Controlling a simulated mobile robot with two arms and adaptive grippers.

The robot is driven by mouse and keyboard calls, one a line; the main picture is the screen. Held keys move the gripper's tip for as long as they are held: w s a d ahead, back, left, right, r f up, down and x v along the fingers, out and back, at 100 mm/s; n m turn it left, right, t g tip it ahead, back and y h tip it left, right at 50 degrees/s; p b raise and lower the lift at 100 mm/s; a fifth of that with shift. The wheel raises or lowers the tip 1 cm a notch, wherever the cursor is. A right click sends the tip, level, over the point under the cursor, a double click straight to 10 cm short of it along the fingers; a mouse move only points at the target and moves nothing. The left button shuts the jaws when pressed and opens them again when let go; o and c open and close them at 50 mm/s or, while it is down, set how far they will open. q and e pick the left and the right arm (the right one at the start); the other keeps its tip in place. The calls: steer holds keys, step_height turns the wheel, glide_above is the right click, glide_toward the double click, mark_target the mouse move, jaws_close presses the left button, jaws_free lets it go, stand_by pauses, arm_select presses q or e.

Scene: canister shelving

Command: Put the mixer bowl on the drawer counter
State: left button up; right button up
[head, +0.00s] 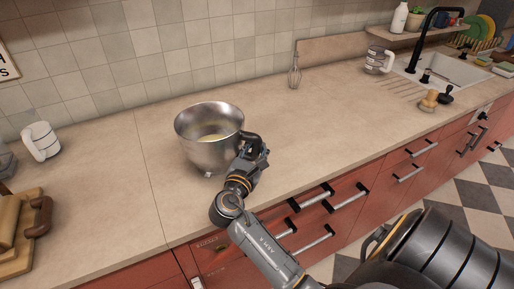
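The metal mixer bowl (203,150) is upright at the front middle of the beige counter (300,115), with something pale yellow inside. The counter runs above red drawers (335,205) with bar handles. My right gripper (247,147) is at the bowl's right side, against or very near its wall and rim. Its fingers are dark and small, and partly merge with the bowl's edge. I cannot tell whether they are closed on it. The bowl's base looks to be on or just above the counter. My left gripper is not in view.
A white mug-like container (41,141) and wooden boards (15,235) are at left. A glass jug (378,60), wooden-handled tools (430,100) and the sink (445,68) are at right. The counter right of the bowl is clear.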

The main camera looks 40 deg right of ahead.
steer(key=o, duration=0.3)
steer(key=shift+a, duration=0.1)
steer(key=shift+s+a, duration=0.2)
steer(key=shift+a, duration=0.15)
steer(key=b+v, duration=0.2)
steer(key=v, duration=0.8)
steer(key=shift+s+a, duration=0.1)
steer(key=shift+a, duration=0.05)
steer(key=shift+s+a, duration=0.2)
steer(key=shift+a, duration=0.15)
